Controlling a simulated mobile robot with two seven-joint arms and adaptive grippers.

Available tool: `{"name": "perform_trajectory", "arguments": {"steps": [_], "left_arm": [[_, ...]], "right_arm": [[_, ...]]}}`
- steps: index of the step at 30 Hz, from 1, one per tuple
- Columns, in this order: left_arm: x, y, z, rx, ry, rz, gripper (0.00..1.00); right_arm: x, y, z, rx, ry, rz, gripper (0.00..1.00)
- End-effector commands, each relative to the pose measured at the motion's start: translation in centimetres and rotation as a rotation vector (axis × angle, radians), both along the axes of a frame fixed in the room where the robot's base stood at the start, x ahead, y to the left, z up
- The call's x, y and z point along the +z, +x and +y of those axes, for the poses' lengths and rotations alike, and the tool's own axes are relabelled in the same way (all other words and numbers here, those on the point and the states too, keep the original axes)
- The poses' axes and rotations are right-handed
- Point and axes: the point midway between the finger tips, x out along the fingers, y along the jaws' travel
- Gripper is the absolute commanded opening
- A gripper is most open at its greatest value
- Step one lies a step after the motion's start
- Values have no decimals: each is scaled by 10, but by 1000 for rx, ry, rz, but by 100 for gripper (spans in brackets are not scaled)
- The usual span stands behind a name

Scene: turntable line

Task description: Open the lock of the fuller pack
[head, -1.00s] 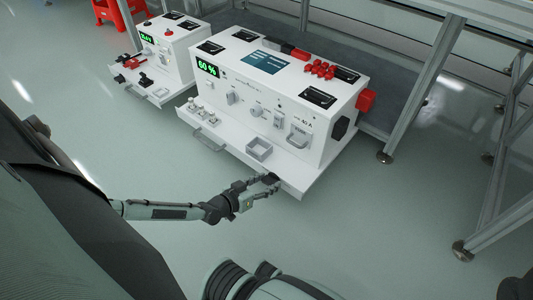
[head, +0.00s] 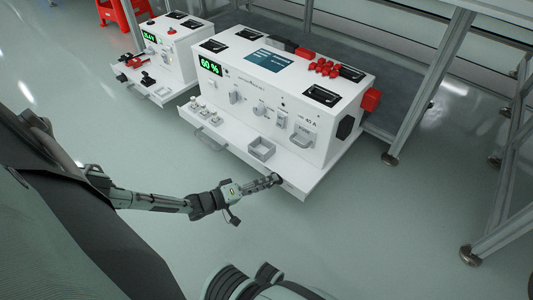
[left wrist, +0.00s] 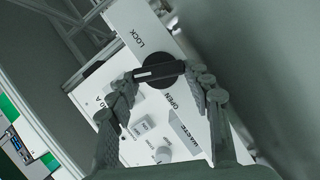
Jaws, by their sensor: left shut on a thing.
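The large white pack (head: 277,115) shows a green "60 %" display (head: 211,67) in the head view. A smaller white pack (head: 167,52) stands behind it to the left, its green display too small to read surely. In the left wrist view a round black lock knob (left wrist: 160,73) with a raised bar sits on the large pack's white ledge, between the printed words LOCK and OPEN. My left gripper (head: 276,180) is at the front right corner of the ledge. In the left wrist view its fingers (left wrist: 166,80) are shut on the knob's bar, one at each end. My right gripper is not in view.
Metal frame legs (head: 428,80) stand on the right and behind the large pack. A square grey holder (head: 262,149) and a handle (head: 209,142) are on the ledge. Red parts (head: 325,68) lie on top. The floor in front is clear.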

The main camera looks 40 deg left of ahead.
Motion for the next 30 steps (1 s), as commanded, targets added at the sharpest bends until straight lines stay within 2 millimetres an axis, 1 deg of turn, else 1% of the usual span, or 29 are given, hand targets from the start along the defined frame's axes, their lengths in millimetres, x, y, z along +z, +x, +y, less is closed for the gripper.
{"name": "perform_trajectory", "arguments": {"steps": [6, 15, 22, 30], "left_arm": [[-3, 1, 2, 5, -182, 15, 21], [-5, 1, 2, 6, -361, 30, 21], [-6, 1, 3, 7, -426, 36, 21], [-6, 1, 3, 6, -443, 36, 21]], "right_arm": [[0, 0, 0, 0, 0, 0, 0], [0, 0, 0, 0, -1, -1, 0], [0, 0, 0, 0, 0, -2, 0], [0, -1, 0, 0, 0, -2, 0]]}}
